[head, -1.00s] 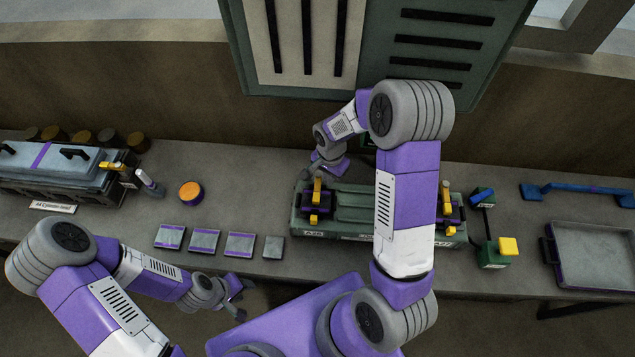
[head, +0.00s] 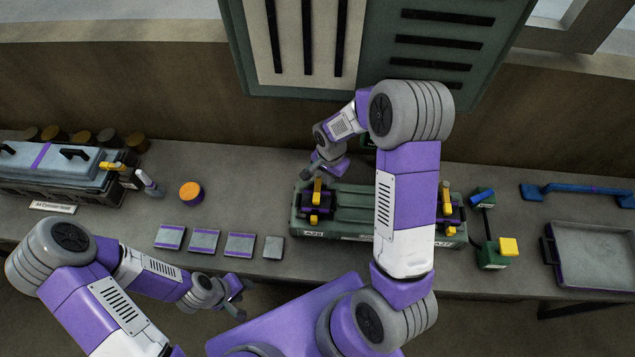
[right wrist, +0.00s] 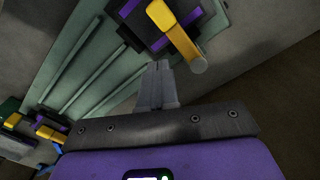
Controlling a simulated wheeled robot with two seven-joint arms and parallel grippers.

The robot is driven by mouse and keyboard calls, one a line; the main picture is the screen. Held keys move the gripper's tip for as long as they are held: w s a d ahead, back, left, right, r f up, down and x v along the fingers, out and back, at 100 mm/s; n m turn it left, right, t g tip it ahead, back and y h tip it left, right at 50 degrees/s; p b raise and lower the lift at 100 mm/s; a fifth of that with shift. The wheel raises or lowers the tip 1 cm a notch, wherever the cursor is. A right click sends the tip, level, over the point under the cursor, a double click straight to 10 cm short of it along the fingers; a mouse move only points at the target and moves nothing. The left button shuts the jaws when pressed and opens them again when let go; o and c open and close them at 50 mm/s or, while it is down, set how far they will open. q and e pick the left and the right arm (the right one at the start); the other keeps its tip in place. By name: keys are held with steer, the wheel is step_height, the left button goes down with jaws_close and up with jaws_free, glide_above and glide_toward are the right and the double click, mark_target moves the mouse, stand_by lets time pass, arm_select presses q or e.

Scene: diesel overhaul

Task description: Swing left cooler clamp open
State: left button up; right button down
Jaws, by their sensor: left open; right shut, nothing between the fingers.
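The green cooler (head: 355,205) lies on the bench, with a clamp near each end. The left cooler clamp (head: 317,191) has a yellow lever on a dark and purple block, and the lever points across the cooler. In the right wrist view the lever (right wrist: 176,32) ends in a grey knob. My right gripper (right wrist: 160,70) is shut and empty, its fingertips close beside the lever; I cannot tell whether they touch. In the head view it hangs at the cooler's far left edge. The right clamp (head: 446,200) is partly hidden by my right arm. My left gripper (head: 238,294) is open, near the bench's front edge.
Several flat plates (head: 205,240) and an orange-topped round part (head: 190,191) lie left of the cooler. A cylinder head (head: 60,172) stands far left. Green blocks (head: 492,255), a blue bar (head: 575,190) and a grey tray (head: 595,256) are at right.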

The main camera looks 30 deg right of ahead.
mark_target(328, 191)
steer(key=shift+f, duration=0.2)
stand_by(0.5)
steer(key=shift+f+b, duration=2.3)
steer(key=shift+f, duration=0.15)
steer(key=shift+r, duration=0.1)
steer(key=shift+r, duration=0.15)
steer(key=shift+w+a, duration=0.1)
steer(key=shift+a, duration=0.1)
